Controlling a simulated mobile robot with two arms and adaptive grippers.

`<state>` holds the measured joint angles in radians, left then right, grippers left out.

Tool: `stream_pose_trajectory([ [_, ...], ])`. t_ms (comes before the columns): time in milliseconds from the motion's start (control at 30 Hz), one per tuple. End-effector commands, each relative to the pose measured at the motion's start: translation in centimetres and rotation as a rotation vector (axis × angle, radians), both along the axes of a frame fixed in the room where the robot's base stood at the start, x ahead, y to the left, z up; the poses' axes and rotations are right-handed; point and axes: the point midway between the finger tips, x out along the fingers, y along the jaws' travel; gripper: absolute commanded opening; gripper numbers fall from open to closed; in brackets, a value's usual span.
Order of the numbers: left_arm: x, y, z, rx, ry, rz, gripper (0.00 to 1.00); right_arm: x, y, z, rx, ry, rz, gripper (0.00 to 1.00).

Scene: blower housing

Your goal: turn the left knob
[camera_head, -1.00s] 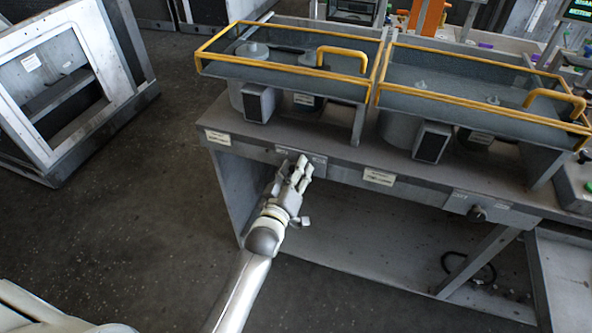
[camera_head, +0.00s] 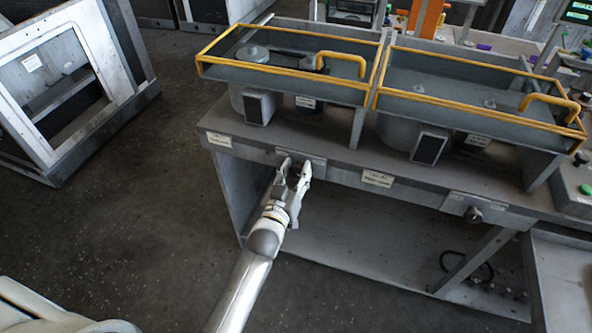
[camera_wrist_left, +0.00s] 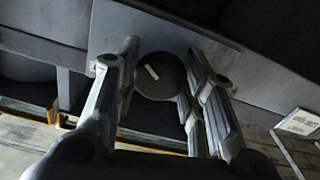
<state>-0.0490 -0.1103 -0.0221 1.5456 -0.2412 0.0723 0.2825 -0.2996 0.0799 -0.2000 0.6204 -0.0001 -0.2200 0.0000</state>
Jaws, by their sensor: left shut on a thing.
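The left knob (camera_wrist_left: 161,76) is a dark round knob with a pale mark, on a grey plate (camera_wrist_left: 190,30) in the left wrist view. In the head view its plate (camera_head: 313,159) sits on the front edge of the bench, and the knob is hidden by my left gripper (camera_head: 294,170). My left gripper also shows in the wrist view (camera_wrist_left: 160,85), its fingers on both sides of the knob, shut on it. The pale mark looks slanted. My right gripper is not in view.
A second knob (camera_head: 474,215) is on the bench front to the right. The grey bench (camera_head: 350,160) carries two yellow-railed covers (camera_head: 285,62). A grey frame (camera_head: 70,90) stands at the left. The floor in front of the bench's left end is clear.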

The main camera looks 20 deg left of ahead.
Motion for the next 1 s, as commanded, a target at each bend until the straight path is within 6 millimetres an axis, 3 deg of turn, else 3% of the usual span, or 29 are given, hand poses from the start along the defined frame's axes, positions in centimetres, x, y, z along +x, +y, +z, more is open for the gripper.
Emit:
stream_pose_trajectory([
  [333, -0.02, -0.02, -0.04, 0.149, -0.004, 0.000, 0.13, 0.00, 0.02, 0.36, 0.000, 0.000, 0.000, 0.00],
  [867, -0.02, -0.01, -0.08, 0.173, -0.005, 0.000, 0.13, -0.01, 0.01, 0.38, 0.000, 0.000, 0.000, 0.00],
  [900, -0.03, -0.01, -0.08, 0.173, -0.005, 0.000, 0.41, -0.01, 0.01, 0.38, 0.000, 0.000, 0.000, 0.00],
  [1000, -0.02, -0.01, -0.07, 0.172, -0.005, 0.000, 0.54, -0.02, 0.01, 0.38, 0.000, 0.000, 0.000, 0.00],
])
